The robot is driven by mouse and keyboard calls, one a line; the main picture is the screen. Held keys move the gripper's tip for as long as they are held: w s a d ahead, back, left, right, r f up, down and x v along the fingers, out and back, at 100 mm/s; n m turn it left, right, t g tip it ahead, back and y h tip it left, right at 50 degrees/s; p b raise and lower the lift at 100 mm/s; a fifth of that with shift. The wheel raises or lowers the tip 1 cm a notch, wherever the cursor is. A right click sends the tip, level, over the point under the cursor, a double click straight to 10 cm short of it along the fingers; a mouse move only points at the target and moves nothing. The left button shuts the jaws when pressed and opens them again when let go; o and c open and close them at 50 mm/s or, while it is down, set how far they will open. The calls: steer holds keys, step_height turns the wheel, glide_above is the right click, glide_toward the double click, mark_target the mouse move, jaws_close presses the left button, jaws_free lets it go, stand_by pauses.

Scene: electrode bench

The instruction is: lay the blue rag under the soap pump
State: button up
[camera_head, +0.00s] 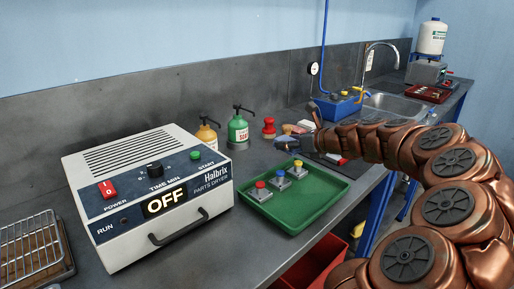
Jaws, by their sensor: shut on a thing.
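Two pump bottles stand by the back wall: a green one (238,130) with a white and red label, and a yellow-orange one (207,138) half behind the dryer. The labels are too small to read surely, so I cannot tell which is the soap pump. My copper arm reaches in from the right. My gripper (303,140) is small and partly hidden at its far end, right of the bottles. A small dark blue bunched thing (286,142), seemingly the blue rag, is at its tip, and the gripper appears shut on it. Nothing blue shows under either bottle.
A white parts dryer (150,190) fills the left front. A green tray (318,200) holds several coloured-top pieces. A red-topped brush (269,128) stands right of the green bottle. A sink (392,106) and blue box lie farther back. Grey bench shows between dryer and tray.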

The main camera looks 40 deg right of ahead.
glide_above(258, 156)
steer(key=shift+d+f, duration=0.15)
steer(key=shift+f, duration=3.35)
steer(key=shift+f, duration=0.6)
steer(key=o, duration=1)
steer(key=shift+f, duration=0.1)
